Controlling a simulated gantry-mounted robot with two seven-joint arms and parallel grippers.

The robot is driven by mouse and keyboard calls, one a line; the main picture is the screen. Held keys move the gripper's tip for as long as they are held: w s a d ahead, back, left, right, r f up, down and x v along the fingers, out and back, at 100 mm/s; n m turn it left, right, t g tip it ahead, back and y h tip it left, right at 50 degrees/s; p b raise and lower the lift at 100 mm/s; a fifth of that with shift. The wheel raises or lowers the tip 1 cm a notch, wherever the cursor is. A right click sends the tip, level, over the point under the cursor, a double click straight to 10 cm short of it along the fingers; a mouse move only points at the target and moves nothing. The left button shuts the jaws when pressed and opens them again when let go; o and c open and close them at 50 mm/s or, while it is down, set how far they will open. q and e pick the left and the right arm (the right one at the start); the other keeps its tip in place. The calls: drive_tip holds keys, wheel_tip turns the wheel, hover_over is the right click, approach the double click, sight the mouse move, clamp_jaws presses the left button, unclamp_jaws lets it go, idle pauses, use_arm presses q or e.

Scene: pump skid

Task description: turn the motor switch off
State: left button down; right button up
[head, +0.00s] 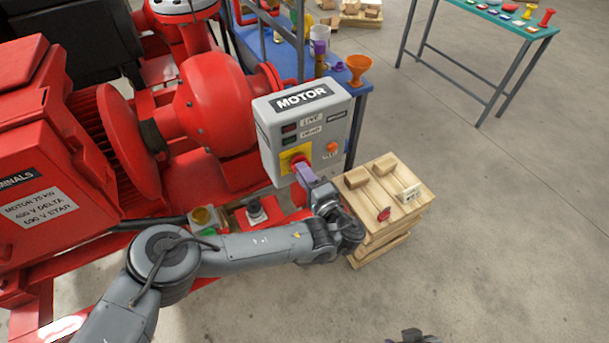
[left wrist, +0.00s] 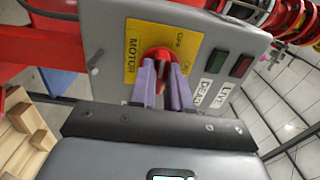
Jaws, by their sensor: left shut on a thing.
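The grey motor control box (head: 300,125), labelled MOTOR, stands beside the red pump set. Its red rotary switch (left wrist: 158,54) sits on a yellow plate (left wrist: 131,65) with small lettering; the yellow plate also shows in the head view (head: 285,160). My left gripper (head: 303,170) reaches the box front from below. In the left wrist view its two purple fingers (left wrist: 166,88) are shut on the red switch handle, which they partly hide. I cannot read the switch's exact position. A dark part at the head view's bottom edge seems to be my right gripper (head: 412,337), mostly cut off.
A green-topped table (head: 500,16) stands far right. The floor at right is clear.

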idle(0.4)
use_arm(q)
drive_tip(key=c, duration=1.1)
unclamp_jaws()
drive_tip(key=shift+p+v, duration=0.55)
drive_tip(key=shift+v, duration=4.85)
drive_tip(key=shift+s, duration=0.1)
